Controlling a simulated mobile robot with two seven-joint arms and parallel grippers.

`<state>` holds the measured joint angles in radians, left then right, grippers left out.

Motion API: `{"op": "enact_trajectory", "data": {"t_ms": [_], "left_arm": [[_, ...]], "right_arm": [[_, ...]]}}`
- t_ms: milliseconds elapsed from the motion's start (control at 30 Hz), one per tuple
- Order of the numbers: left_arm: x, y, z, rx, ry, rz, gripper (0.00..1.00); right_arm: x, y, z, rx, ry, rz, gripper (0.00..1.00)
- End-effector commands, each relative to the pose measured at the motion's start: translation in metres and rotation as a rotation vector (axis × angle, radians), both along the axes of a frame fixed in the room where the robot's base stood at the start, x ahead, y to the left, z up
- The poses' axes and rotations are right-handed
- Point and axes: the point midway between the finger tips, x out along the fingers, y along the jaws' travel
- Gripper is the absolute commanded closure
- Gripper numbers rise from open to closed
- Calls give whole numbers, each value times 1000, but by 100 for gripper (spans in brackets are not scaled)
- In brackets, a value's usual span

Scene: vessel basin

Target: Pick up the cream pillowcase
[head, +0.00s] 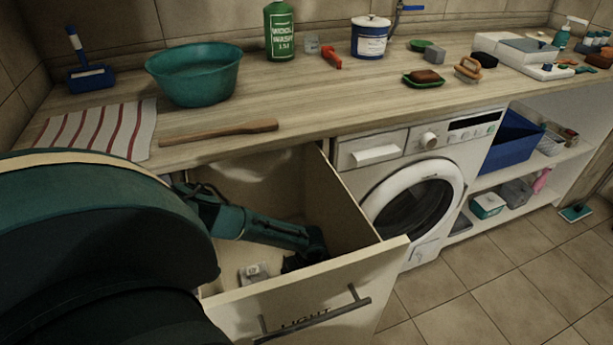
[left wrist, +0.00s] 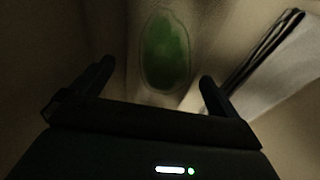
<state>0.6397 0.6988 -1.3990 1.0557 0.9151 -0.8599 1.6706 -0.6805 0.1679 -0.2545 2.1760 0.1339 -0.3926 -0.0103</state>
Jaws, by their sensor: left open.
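My left arm reaches down into an open cream drawer (head: 355,260) with lettering reading "LIGHT" on its front. My left gripper (head: 303,256) is low inside it, near the front panel. In the left wrist view the gripper (left wrist: 152,86) is open, with nothing clearly between its fingers. I cannot pick out the cream pillowcase for certain. A small pale item (head: 254,273) with a light tag lies beside the gripper in the drawer. The left wrist view is dark and shows beige surfaces with a green oval patch (left wrist: 167,50) ahead of the fingers. My arm hides part of the drawer.
The wooden counter above the drawer holds a teal basin (head: 196,78), a striped towel (head: 98,130) and a wooden stick (head: 220,132) near its front edge. A washing machine (head: 412,190) stands right of the drawer. The tiled floor (head: 490,262) at right is mostly clear.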

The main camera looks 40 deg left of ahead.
Motion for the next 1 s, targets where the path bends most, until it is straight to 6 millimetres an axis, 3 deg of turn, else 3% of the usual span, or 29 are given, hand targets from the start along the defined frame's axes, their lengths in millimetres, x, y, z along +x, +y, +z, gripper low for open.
{"op": "enact_trajectory", "data": {"t_ms": [100, 767, 1000], "left_arm": [[0, 0, 1, 0, 0, 0, 0], [0, 0, 1, 0, 1, 0, 54], [0, 0, 2, 0, 0, 1, 55]], "right_arm": [[0, 0, 3, 2, -3, -1, 0], [-1, 0, 0, -1, 2, -1, 0], [-1, 0, -1, -2, 5, 0, 0]]}}
